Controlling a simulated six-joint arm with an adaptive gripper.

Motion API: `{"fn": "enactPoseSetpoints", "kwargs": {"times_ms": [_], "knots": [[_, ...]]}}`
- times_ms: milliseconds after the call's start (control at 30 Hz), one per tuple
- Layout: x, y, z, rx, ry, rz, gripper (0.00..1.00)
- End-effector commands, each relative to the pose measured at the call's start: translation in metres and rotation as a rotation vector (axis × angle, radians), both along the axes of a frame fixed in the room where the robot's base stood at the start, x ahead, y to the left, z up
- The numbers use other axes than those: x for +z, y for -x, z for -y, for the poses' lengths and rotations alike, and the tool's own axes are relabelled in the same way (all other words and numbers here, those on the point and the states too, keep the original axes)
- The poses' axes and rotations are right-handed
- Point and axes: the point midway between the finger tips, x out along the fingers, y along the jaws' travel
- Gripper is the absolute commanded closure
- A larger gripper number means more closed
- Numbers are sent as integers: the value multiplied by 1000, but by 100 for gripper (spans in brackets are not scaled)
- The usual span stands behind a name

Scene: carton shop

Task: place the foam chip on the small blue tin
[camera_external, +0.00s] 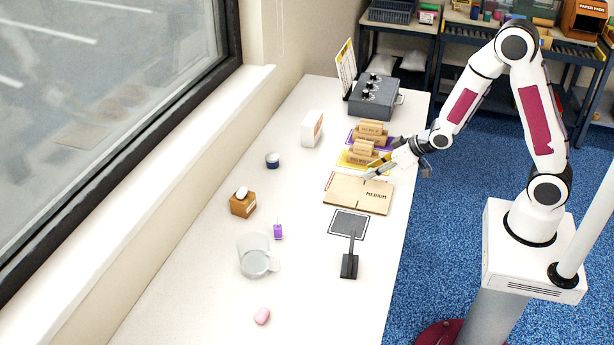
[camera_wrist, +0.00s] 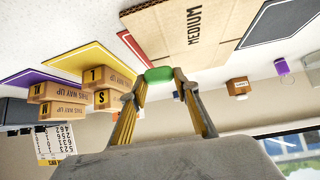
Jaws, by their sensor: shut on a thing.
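My gripper (camera_external: 370,174) hangs over the carton panel in the external view, its fingers pointing left. In the wrist view my gripper (camera_wrist: 161,77) is shut on a small green piece, which I take for the foam chip (camera_wrist: 158,74). The chip is too small or hidden to make out in the external view. The small blue tin (camera_external: 272,160), dark blue with a lighter top, stands upright on the table, left of my gripper and apart from it.
A flat carton panel marked MEDIUM (camera_external: 345,193) lies below my gripper. A white box (camera_external: 312,128), a brown box (camera_external: 243,205) and a glass mug (camera_external: 255,258) stand around the tin, with bare table between.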

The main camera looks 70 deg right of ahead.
Motion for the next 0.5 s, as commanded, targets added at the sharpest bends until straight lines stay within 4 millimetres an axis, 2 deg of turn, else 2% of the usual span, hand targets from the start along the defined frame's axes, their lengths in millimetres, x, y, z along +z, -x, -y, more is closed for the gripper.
{"fn": "enactPoseSetpoints", "kwargs": {"times_ms": [267,500], "knots": [[6,-6,-2,2,4,3,76],[30,-27,-11,8,16,4,76]]}}
